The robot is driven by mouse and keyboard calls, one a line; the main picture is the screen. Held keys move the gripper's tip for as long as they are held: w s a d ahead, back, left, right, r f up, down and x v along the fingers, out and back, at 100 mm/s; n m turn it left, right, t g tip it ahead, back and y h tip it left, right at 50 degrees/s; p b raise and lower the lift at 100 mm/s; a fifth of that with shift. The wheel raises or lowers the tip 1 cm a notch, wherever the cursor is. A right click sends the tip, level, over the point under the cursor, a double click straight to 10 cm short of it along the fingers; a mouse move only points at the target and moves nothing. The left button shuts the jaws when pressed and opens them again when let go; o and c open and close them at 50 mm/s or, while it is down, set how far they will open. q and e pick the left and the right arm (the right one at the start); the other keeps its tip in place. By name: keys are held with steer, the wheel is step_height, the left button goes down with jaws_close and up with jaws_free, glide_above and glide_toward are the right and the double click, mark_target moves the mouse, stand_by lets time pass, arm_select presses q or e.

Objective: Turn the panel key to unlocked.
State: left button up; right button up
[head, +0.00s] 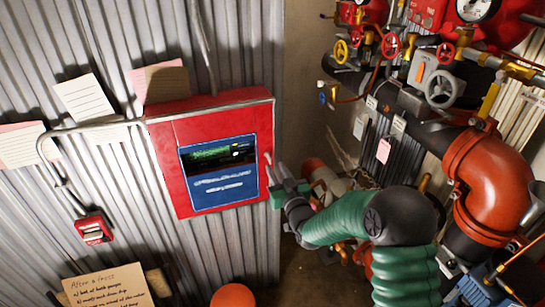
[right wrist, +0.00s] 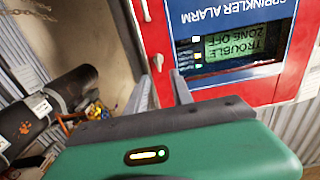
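The red alarm panel (head: 164,155) hangs on the corrugated wall in the head view, with a blue face and a dark screen (head: 217,154). In the right wrist view the panel (right wrist: 154,35) appears upside down, and its lit screen (right wrist: 235,42) reads "TROUBLE ZONE OFF". A small pale piece, probably the key (head: 267,158), sits at the panel's right edge. It also shows in the wrist view (right wrist: 157,62), beyond the fingertips. My right gripper (head: 274,188) is at that edge, just below the key. Its fingers (right wrist: 160,80) are apart with nothing clearly held. The key's angle is unclear. My left gripper is out of view.
Red pipework (head: 490,190) with valves and gauges fills the right side. A small red box (head: 93,229) is on the wall at lower left. Paper notes (head: 85,98) hang left of the panel. An orange round object (head: 232,296) is at the bottom.

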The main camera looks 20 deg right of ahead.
mark_target(270, 159)
steer(key=w, duration=0.3)
steer(key=w+p, duration=0.1)
steer(key=w, duration=0.1)
steer(key=shift+w+a+f, duration=0.15)
steer(key=shift+a+f, duration=0.1)
steer(key=shift+f, duration=0.05)
steer(key=shift+w+d+f, duration=0.1)
steer(key=shift+w+d, duration=0.1)
steer(key=shift+w, duration=0.15)
steer(key=shift+s+d, duration=0.2)
steer(key=shift+s, duration=0.1)
steer(key=shift+c, duration=0.2)
steer(key=shift+r, duration=0.2)
steer(key=c, duration=0.5)
steer(key=shift+a, duration=0.25)
jaws_close()
